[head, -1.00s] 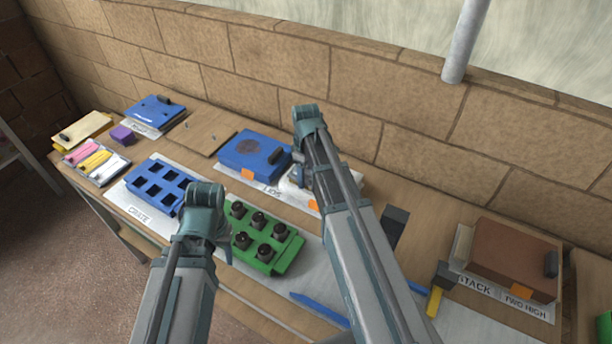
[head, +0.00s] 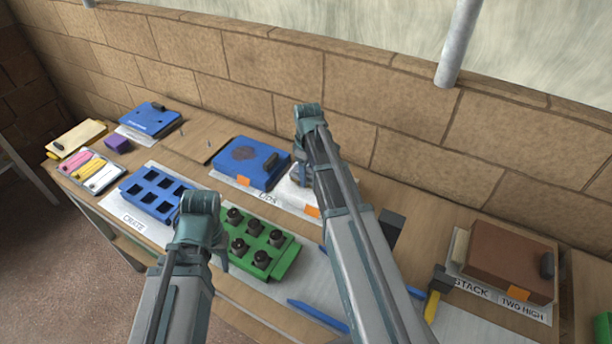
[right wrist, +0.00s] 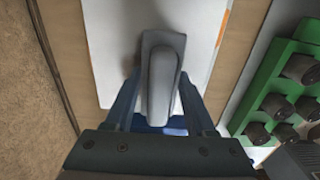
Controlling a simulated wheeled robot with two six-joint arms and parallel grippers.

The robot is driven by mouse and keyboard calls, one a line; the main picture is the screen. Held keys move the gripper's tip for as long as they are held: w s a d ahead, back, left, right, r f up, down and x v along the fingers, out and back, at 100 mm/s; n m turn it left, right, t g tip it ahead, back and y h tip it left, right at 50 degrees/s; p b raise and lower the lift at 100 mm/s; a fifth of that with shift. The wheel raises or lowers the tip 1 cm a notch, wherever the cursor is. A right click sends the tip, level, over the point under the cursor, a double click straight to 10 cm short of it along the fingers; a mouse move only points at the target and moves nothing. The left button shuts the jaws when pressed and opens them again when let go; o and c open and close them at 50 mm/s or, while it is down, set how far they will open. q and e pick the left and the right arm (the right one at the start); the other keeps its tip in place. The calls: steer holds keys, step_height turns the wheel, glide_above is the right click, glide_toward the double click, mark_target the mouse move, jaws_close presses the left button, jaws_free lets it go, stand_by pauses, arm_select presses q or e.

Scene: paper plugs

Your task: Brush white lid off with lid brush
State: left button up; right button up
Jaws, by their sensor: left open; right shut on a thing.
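The white lid (head: 288,192) lies on the bench, largely hidden behind my right arm in the head view. It fills the upper middle of the right wrist view (right wrist: 108,50) as a plain white slab. My right gripper (head: 302,178) is over it, shut on a grey brush (right wrist: 162,80) with a rounded handle and a wider base. The brush appears over the white lid; whether it touches the surface I cannot tell. My left gripper (head: 205,238) is open and empty, between the blue crate and the green block.
A blue lid (head: 240,165) with a dark stain and dark block lies left of the white one. The blue crate (head: 157,193) and green block (head: 262,248) with black plugs are nearer. A hammer (head: 437,290) and brown lid (head: 500,262) lie right. The brick wall is close behind.

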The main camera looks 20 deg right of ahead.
arm_select(q)
steer(key=shift+f, duration=0.15)
arm_select(e)
steer(key=shift+w+d+f, duration=0.1)
steer(key=shift+w+d, duration=0.85)
steer(key=shift+d, duration=0.25)
steer(key=shift+w+d, duration=0.1)
steer(key=shift+w, duration=0.05)
steer(key=shift+w+d, duration=1)
steer(key=shift+d, duration=0.2)
steer(key=shift+f, duration=0.1)
steer(key=shift+s+a, duration=0.1)
steer(key=shift+a, duration=0.05)
